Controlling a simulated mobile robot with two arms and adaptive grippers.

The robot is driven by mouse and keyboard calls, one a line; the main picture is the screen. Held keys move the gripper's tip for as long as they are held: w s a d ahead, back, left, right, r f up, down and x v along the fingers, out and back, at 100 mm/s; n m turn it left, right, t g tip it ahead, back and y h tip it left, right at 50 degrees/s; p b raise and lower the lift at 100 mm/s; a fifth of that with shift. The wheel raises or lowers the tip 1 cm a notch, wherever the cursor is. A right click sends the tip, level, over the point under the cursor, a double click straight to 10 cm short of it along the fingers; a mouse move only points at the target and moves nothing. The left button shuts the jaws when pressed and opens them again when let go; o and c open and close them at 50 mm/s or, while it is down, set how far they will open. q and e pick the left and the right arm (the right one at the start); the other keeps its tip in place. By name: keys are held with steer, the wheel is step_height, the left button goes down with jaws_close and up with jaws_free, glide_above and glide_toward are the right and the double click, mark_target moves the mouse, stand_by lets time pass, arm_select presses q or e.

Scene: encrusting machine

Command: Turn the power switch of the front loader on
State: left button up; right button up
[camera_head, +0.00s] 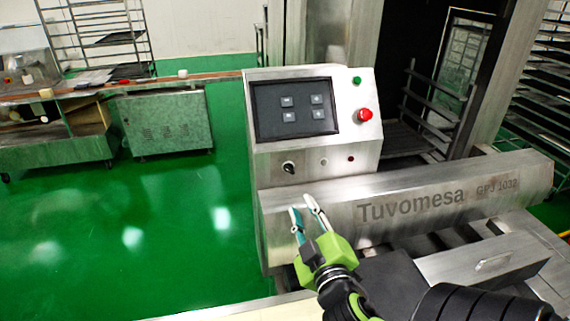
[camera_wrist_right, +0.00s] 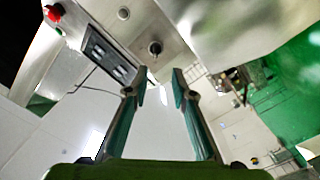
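The front loader is the metal machine with a slanted control box (camera_head: 310,150) and a long front cover marked Tuvomesa. Its black rotary power switch (camera_head: 288,167) sits at the lower left of the box face. The switch also shows in the right wrist view (camera_wrist_right: 155,48), beyond the fingertips. My right gripper (camera_head: 303,212) is open and empty, in front of the cover and below the switch, apart from it. In the right wrist view the two teal-padded fingers (camera_wrist_right: 159,88) stand apart with a gap between them. My left gripper is not in view.
The box carries a dark screen (camera_head: 294,108), a red button (camera_head: 365,115), a green button (camera_head: 357,80) and small lamps beside the switch. A drawer-like part with a handle (camera_head: 493,263) juts out at lower right. Green floor is open on the left.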

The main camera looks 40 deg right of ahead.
mark_target(288, 170)
steer(key=p+x, duration=0.1)
steer(key=x, duration=0.3)
steer(key=r+p+x, duration=0.1)
steer(key=p+x, duration=0.1)
steer(key=x, duration=0.1)
steer(key=p+x, duration=0.1)
steer(key=x, duration=0.3)
steer(key=shift+w+d+r, duration=0.15)
steer(key=shift+w+r, duration=0.05)
steer(key=shift+w, duration=0.1)
steer(key=shift+w+d, duration=0.25)
steer(key=shift+w, duration=0.15)
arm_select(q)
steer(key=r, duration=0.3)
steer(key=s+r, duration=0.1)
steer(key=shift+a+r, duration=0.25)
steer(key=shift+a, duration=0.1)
arm_select(e)
steer(key=shift+w+f, duration=0.1)
steer(key=shift+w, duration=0.05)
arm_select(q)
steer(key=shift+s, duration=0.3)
arm_select(e)
jaws_close()
